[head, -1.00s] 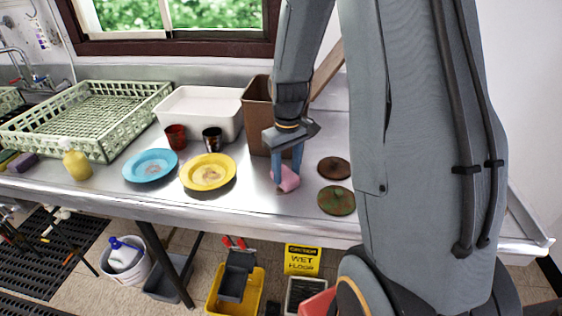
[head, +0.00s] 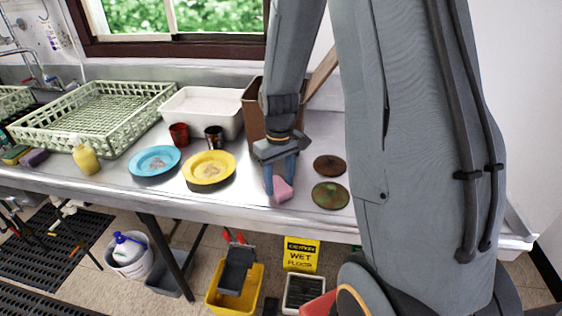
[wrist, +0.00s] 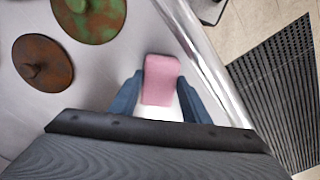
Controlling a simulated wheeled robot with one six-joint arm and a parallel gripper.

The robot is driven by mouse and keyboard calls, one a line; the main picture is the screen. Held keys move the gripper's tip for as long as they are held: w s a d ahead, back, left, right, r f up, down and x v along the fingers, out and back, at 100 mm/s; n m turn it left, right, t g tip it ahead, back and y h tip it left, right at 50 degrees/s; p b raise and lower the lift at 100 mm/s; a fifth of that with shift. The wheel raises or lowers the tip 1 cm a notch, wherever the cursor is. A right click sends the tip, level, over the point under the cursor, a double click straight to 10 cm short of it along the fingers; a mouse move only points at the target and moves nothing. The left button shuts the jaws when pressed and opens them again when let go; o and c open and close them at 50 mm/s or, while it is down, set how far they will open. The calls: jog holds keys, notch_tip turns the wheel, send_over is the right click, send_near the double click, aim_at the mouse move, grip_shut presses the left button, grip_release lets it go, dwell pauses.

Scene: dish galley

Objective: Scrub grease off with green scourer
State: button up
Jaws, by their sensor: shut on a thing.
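My gripper (head: 281,183) is shut on a pink block (head: 283,190), which looks like a sponge. It is at the counter's front edge, right of the yellow plate (head: 190,178). The wrist view shows the pink block (wrist: 160,78) between the blue fingers (wrist: 160,92), with a white part below it; contact with the counter is unclear. A green and yellow scourer (head: 14,155) lies at the counter's far left. Brownish stains show on the yellow plate and the blue plate (head: 137,167). A brown lid (head: 329,166) and a green-brown stained lid (head: 330,196) lie right of my gripper.
A purple sponge (head: 35,158) and a yellow bottle (head: 86,160) stand left of the plates. A red cup (head: 179,135), a dark cup (head: 214,139), a white tub (head: 190,104), a green rack (head: 60,140) and a brown bin (head: 254,116) are behind.

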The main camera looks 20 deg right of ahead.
aim_at(280, 187)
jog(key=shift+s+a+r+p, duration=0.1)
jog(key=shift+s+r+p, duration=0.15)
jog(key=shift+s+p, duration=0.05)
jog(key=shift+w+r+p, duration=0.15)
jog(key=shift+r+p, duration=0.2)
jog(key=shift+r, duration=0.6)
jog(key=shift+r+p, duration=2.4)
jog(key=shift+r, duration=0.5)
